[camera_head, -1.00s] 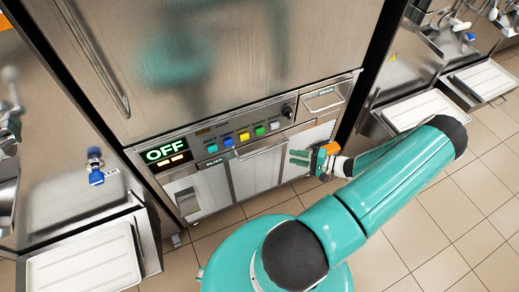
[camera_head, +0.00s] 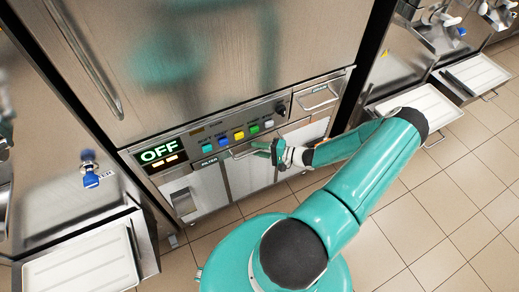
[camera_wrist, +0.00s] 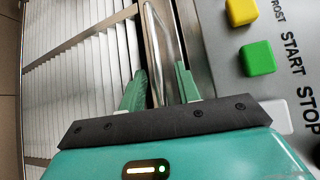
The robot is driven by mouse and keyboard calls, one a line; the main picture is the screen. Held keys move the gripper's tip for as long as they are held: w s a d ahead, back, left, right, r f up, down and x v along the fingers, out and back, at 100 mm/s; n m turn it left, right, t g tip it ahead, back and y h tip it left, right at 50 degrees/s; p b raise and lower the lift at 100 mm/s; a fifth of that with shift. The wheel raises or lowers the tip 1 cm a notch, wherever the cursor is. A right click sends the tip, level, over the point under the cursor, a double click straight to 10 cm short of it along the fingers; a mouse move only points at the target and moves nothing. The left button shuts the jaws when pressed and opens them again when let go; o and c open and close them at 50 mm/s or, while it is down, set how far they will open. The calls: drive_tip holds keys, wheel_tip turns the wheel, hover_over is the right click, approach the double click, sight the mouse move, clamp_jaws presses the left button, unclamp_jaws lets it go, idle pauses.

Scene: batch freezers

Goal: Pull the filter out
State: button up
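The filter's front has a thin metal bar handle (camera_head: 238,155) below the button row, with a FILTER label (camera_head: 209,162) at its left. The handle (camera_wrist: 160,45) stands upright in the wrist view. My gripper (camera_head: 268,150) is at the handle's right part in the head view. In the wrist view my gripper (camera_wrist: 161,88) has its green fingers apart, one on each side of the handle, with gaps visible. The handle's lower end is partly hidden by the gripper. The filter's body behind the front is not visible.
Coloured buttons, among them a green one (camera_wrist: 257,58) and a yellow one (camera_wrist: 242,11), sit close to the right finger. Slatted panels (camera_wrist: 95,60) lie on its left. An OFF display (camera_head: 159,152) is at the left. A drawer handle (camera_head: 319,98) is up right. Tiled floor (camera_head: 390,240) is clear.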

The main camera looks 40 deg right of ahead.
clamp_jaws()
drive_tip(key=s+a, duration=0.3)
drive_tip(key=s, duration=0.8)
drive_tip(key=s+a, duration=0.3)
drive_tip(key=s, duration=0.8)
drive_tip(key=shift+s+a, duration=0.3)
drive_tip(key=shift+s, duration=0.1)
unclamp_jaws()
